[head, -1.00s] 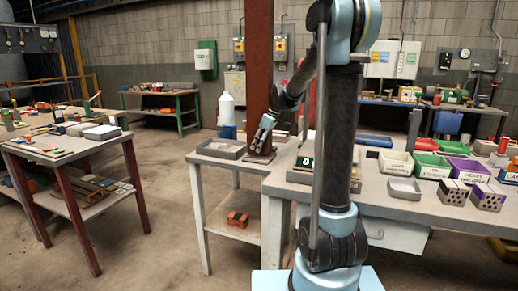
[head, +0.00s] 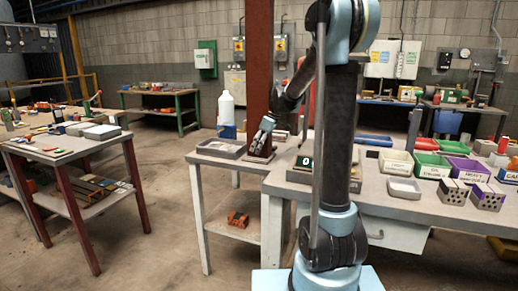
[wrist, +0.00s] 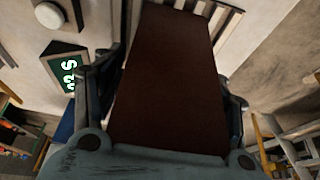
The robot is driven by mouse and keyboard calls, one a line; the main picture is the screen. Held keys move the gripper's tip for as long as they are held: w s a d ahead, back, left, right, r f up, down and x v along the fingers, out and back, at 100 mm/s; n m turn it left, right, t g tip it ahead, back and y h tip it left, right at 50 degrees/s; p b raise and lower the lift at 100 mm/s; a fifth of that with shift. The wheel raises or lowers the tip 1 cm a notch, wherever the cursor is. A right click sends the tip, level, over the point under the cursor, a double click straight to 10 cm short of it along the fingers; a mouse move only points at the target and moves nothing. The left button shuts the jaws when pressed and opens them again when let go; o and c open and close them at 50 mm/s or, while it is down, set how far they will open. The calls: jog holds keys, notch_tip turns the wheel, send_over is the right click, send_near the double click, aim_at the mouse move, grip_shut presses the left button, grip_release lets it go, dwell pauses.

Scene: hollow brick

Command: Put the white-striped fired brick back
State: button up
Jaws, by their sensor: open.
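The block's lower part (head: 259,157) shows on the bench under the gripper in the head view. No white stripe shows on the face I see, so I cannot tell whether it is the striped brick.
A grey tray (head: 219,149) is left of the gripper, with a white bottle (head: 226,108) behind. A green number display (wrist: 66,73) is near the fingers. An orange object (head: 238,219) lies on the lower shelf.

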jog(key=v, duration=1.2)
jog(key=shift+s+d+f, duration=0.1)
